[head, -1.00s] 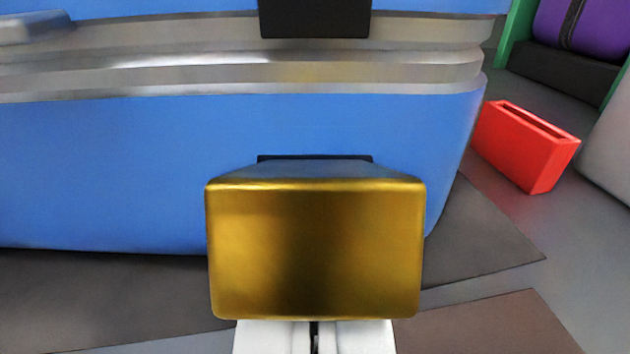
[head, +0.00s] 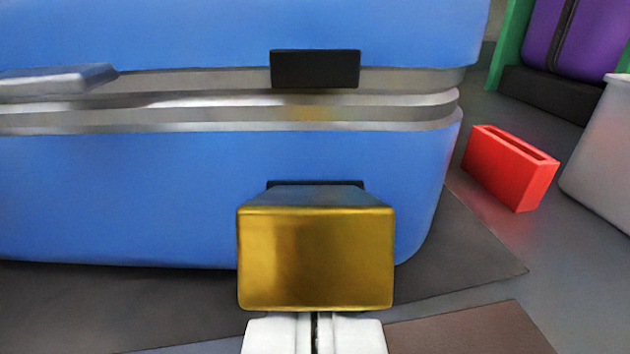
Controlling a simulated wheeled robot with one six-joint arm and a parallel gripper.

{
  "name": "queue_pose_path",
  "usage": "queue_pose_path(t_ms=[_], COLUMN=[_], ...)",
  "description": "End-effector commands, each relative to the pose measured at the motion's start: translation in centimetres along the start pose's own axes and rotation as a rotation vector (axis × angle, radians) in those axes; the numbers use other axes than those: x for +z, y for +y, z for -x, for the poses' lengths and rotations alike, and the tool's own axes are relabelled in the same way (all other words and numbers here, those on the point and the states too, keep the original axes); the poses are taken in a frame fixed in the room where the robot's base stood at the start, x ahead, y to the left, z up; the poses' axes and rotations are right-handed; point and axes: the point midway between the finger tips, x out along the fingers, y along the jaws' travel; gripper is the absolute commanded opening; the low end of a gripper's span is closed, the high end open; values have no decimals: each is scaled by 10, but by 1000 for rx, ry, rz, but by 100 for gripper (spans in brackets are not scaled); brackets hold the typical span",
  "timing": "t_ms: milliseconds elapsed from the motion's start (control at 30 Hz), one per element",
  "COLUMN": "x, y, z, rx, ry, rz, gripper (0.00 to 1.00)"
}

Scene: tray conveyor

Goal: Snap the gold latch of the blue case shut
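The blue case (head: 180,195) fills the left and middle of the view, with a silver band (head: 200,118) around its seam. The gold latch (head: 316,258) sticks out from the case's lower half, hinged at a dark mount behind it, and is swung down and outward, away from the seam. A black catch plate (head: 315,69) sits above it on the upper half. My gripper (head: 315,335) is at the bottom edge, just below and in front of the latch. Its two white fingers are together with only a thin dark line between them. The latch hides nothing held between them.
A silver handle-like part (head: 55,80) juts from the case at the left. A red open-topped box (head: 510,168) lies right of the case, near a pale grey bin (head: 603,155). A purple case (head: 575,45) stands in a green frame behind. A brown mat (head: 470,330) is at lower right.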

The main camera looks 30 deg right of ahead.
Motion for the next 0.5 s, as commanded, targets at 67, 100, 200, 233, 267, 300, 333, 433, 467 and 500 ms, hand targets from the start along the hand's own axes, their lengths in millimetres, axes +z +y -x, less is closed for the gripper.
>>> queue_pose_path(t_ms=[67,100,200,233,267,300,333,433,467,500], x=[-2,-3,-6,-6,-7,-8,-9,-11,-12,-13], y=[0,0,0,0,0,0,0,0,0,0], z=[0,0,0,1,1,1,1,1,1,1], rx=[0,0,0,0,0,0,0,0,0,0], ry=[1,1,1,1,1,0,0,0,0,0], rz=[0,0,0,1,1,1,1,1,1,1], gripper=[0,0,0,0,0,0,0,0,0,0])
